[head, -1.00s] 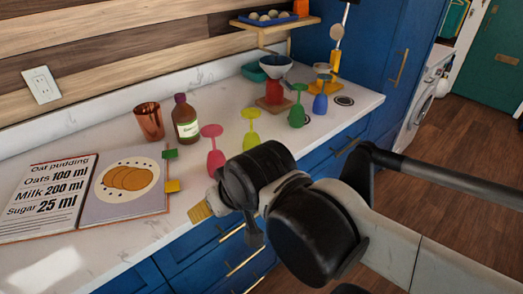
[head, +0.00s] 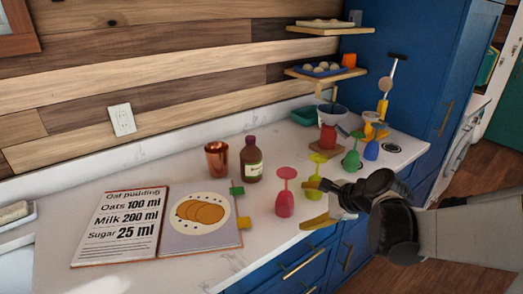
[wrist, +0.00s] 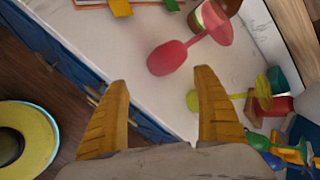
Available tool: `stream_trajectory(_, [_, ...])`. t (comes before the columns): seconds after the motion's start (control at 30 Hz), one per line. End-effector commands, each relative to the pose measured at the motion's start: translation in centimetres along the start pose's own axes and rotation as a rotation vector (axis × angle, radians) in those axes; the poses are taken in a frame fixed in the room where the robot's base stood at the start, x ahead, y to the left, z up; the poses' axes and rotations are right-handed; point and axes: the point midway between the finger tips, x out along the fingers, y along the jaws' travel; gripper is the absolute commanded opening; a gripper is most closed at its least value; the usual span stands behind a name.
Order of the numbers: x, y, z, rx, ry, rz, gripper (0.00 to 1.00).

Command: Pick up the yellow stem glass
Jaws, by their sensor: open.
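The yellow stem glass (head: 318,159) stands upside down on the counter, foot up, between a pink stem glass (head: 284,203) and a green one (head: 351,159). My gripper (head: 323,204) is open and empty at the counter's front edge, its fingers pointing left. One finger overlaps the lower part of the yellow glass in the head view; I cannot tell whether they touch. In the wrist view, the yellow glass (wrist: 262,86) is partly hidden behind the right finger, outside the gap of my gripper (wrist: 162,79). The pink glass (wrist: 168,58) shows beyond the gap.
A copper cup (head: 217,160) and a brown bottle (head: 251,160) stand behind the pink glass. An open recipe book (head: 120,228) lies to the left. A red item (head: 327,138) and a blue glass (head: 371,150) stand to the right. Blue drawers (head: 305,262) drop below the counter edge.

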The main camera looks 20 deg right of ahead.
Motion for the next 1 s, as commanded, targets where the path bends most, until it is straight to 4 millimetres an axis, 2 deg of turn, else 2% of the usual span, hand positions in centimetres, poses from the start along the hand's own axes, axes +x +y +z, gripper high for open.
stream_trajectory(0.03, [0.1, -1.4, -2.0, 0.155, -0.026, -0.035, 0.79])
stream_trajectory(0.2, [0.3, -4.1, -7.5, 0.646, -0.163, -0.134, 0.79])
stream_trajectory(0.3, [0.1, -4.7, -9.9, 0.839, -0.236, -0.168, 0.79])
stream_trajectory(0.4, [-0.1, -5.0, -11.3, 0.954, -0.286, -0.187, 0.79])
stream_trajectory(0.53, [0.6, -5.2, -11.8, 1.009, -0.312, -0.192, 0.79])
stream_trajectory(0.8, [4.6, -6.4, -11.1, 1.008, -0.311, -0.19, 0.79])
stream_trajectory(1.0, [5.7, -6.9, -10.8, 1.008, -0.311, -0.191, 0.79])
